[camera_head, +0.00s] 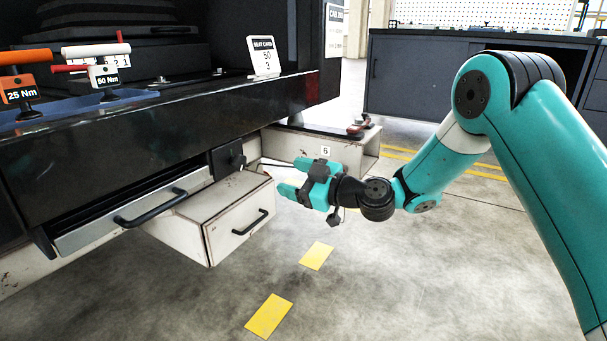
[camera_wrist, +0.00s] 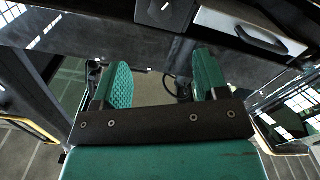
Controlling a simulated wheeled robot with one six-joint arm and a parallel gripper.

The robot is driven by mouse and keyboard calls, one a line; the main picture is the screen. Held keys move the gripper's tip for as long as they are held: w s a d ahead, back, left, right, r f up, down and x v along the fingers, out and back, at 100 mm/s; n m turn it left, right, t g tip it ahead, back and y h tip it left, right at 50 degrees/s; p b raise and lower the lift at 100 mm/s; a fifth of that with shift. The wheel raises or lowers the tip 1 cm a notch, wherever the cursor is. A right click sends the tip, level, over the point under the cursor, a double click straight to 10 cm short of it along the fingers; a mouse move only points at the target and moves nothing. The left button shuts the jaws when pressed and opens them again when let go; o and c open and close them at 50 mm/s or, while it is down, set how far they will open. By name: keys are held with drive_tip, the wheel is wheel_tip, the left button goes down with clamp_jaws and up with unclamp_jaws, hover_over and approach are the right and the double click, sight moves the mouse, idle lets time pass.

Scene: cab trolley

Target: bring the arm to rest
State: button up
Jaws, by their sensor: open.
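My teal arm reaches in from the right in the head view. My gripper (camera_head: 290,178) points left, held in the air in front of the trolley, to the right of a pulled-out white drawer box (camera_head: 225,222). The wrist view also shows my gripper (camera_wrist: 165,82), its two teal ribbed fingers spread apart with nothing between them. I cannot tell the exact gap between the fingertips and the drawer box.
A black-handled drawer (camera_head: 135,213) sits under the dark trolley top (camera_head: 180,125). A seat card (camera_head: 263,56) and labelled torque tools (camera_head: 107,77) stand on top. A box marked 6 (camera_head: 290,146) is behind my gripper. Yellow floor patches (camera_head: 269,316) lie on open floor.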

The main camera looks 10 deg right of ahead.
drive_tip(key=shift+v, duration=1.15)
drive_tip(key=s+a+r+g+h+p, duration=0.35)
drive_tip(key=s+r+g+p, duration=0.45)
drive_tip(key=s+r, duration=0.7)
drive_tip(key=s+d+r+m+g+h+p, duration=0.1)
drive_tip(key=s+d+r+m+h+p, duration=0.2)
drive_tip(key=s, duration=0.4)
drive_tip(key=s+d+r+m+g+h+p, duration=0.1)
drive_tip(key=s+d+r+m+p, duration=0.2)
drive_tip(key=s, duration=0.4)
drive_tip(key=s+d+r+m+g+h+p, duration=0.1)
drive_tip(key=s+d+m+h+p, duration=0.15)
drive_tip(key=s+d+p, duration=0.35)
wheel_tip(320, 180, up, 36)
drive_tip(key=a+p, duration=0.2)
drive_tip(key=p, duration=3.2)
drive_tip(key=shift+s, duration=0.25)
